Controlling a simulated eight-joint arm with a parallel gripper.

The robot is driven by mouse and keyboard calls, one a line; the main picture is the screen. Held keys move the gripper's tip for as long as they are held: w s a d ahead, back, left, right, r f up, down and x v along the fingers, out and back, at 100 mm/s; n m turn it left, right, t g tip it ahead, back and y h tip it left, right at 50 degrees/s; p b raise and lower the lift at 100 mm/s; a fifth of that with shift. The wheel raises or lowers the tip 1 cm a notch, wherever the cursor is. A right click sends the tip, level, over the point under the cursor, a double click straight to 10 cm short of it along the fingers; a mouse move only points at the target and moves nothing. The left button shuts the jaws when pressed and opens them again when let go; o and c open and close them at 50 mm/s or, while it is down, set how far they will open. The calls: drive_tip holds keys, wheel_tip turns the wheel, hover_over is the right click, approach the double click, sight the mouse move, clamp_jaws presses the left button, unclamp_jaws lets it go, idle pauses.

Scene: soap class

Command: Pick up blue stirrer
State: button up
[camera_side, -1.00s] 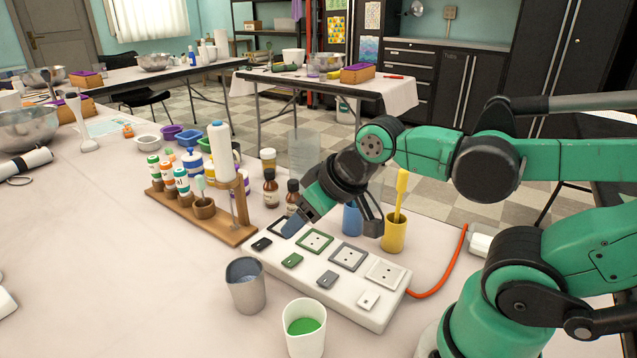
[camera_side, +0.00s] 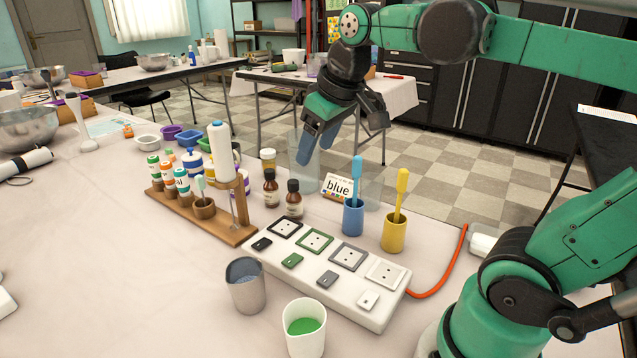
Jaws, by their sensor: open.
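The blue stirrer (camera_side: 356,175) stands upright in a blue cup (camera_side: 353,217) on the table, right of the middle. My gripper (camera_side: 344,160) is open and empty, pointing down. In the picture its fingers are to either side of the stirrer's top, the left finger farther off. I cannot tell its exact depth from the stirrer; no contact shows.
A yellow stirrer (camera_side: 402,188) stands in a yellow cup (camera_side: 394,232) close on the right. Brown bottles (camera_side: 270,190) and a wooden rack (camera_side: 222,228) are left. A white switch block (camera_side: 330,291), a metal cup (camera_side: 246,287) and a white cup of green liquid (camera_side: 304,330) are in front.

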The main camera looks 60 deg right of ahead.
drive_tip(key=d+g, duration=0.1)
drive_tip(key=d, duration=0.3)
drive_tip(key=d+f+g, duration=0.1)
drive_tip(key=d+g, duration=0.1)
drive_tip(key=d, duration=0.3)
drive_tip(key=d+g+y, duration=0.1)
drive_tip(key=d+g, duration=0.1)
drive_tip(key=d, duration=0.3)
drive_tip(key=shift+w+f, duration=0.25)
drive_tip(key=shift+f, duration=0.05)
hover_over(356, 177)
drive_tip(key=f, duration=0.2)
drive_tip(key=d+f, duration=0.1)
drive_tip(key=f, duration=0.1)
drive_tip(key=shift+w, duration=0.15)
drive_tip(key=shift+a+f, duration=0.1)
drive_tip(key=shift+f, duration=3)
clamp_jaws()
